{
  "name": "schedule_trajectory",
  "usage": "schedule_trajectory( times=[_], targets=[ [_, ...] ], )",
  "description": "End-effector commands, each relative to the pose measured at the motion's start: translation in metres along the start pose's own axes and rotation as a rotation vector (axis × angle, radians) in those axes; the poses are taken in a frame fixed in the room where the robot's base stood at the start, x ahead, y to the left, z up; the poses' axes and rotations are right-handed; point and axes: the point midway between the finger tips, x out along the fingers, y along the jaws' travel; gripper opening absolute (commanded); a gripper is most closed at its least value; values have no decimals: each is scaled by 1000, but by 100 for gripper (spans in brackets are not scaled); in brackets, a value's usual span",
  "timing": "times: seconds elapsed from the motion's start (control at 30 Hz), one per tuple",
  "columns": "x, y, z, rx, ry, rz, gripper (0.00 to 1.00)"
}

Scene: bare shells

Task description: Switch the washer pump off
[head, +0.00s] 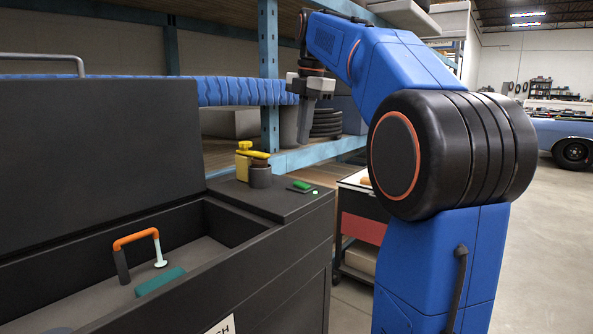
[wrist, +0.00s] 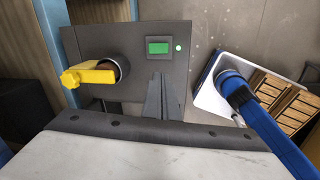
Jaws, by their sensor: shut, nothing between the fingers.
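The parts washer (head: 265,285) is a dark grey tub with its lid raised. On its right-hand top ledge is a green switch (head: 301,185) in a dark housing, with a lit pale-green lamp (head: 315,192) beside it. In the wrist view the green switch (wrist: 158,47) lies just beyond my fingertips, and the lamp (wrist: 179,48) glows to its right. My gripper (head: 303,140) points down above the ledge, apart from the switch. Its fingers (wrist: 158,78) are shut and empty. Which way the switch is tilted cannot be told.
Blue shelving (head: 268,60) is behind. A cart (head: 362,230) stands to the right.

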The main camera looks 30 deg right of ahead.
Motion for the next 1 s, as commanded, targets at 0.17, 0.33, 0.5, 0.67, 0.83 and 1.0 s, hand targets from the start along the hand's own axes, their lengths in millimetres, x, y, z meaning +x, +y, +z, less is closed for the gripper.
schedule_trajectory(
  times=[0.17,0.33,0.5,0.67,0.83,1.0],
  targets=[
    [-12,13,20,-132,11,-14,0],
    [-11,15,23,-167,15,-18,0],
    [9,14,22,-166,16,-19,0],
    [36,13,22,-165,16,-19,0],
    [67,13,21,-165,16,-19,0],
    [95,12,21,-165,16,-19,0]
  ],
)
